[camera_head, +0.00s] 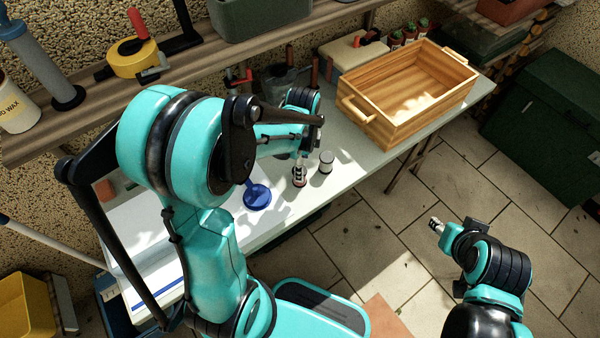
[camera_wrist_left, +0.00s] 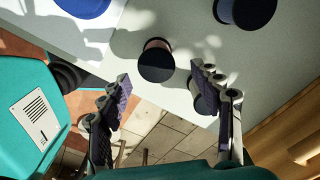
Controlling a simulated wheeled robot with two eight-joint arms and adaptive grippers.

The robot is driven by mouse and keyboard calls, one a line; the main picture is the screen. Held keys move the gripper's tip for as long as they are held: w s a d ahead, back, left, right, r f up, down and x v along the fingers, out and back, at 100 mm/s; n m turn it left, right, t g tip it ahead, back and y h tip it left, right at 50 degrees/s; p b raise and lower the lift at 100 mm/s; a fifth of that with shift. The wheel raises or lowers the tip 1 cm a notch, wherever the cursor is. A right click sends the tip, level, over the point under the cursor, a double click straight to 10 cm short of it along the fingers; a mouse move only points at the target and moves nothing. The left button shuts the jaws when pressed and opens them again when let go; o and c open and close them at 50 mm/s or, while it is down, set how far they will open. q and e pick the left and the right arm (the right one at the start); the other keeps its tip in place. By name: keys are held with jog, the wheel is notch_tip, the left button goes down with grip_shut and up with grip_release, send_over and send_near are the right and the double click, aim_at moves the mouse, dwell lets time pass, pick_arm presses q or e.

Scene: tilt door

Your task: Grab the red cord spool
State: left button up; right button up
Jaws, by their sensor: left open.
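In the left wrist view a dark-ended spool with a dull pinkish core (camera_wrist_left: 156,62) stands on the table, between and beyond my fingertips. Another dark-ended spool (camera_wrist_left: 204,104) is partly covered by the right-hand finger. A third (camera_wrist_left: 246,10) is cut off at the top edge. My left gripper (camera_wrist_left: 160,82) is open and empty; it also shows above the table in the head view (camera_head: 301,164), largely hidden by its arm. My right gripper (camera_head: 436,226) is over the floor, away from the table; its jaw opening is unclear.
A wooden crate (camera_head: 372,112) sits at the table's right end. A shelf (camera_head: 82,108) with tools runs behind. Tiled floor lies clear in front.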

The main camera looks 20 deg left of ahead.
pick_arm(q)
jog(key=shift+s+f+b, duration=0.2)
jog(key=shift+f+b, duration=0.2)
jog(key=shift+f, duration=0.7)
jog(key=f+b, duration=0.1)
jog(key=f, duration=0.2)
jog(key=f+b, duration=0.1)
jog(key=f, duration=0.1)
jog(key=shift+a+b, duration=0.25)
jog(key=shift+b, duration=0.05)
jog(key=shift+r, duration=0.1)
jog(key=c, duration=1.2)
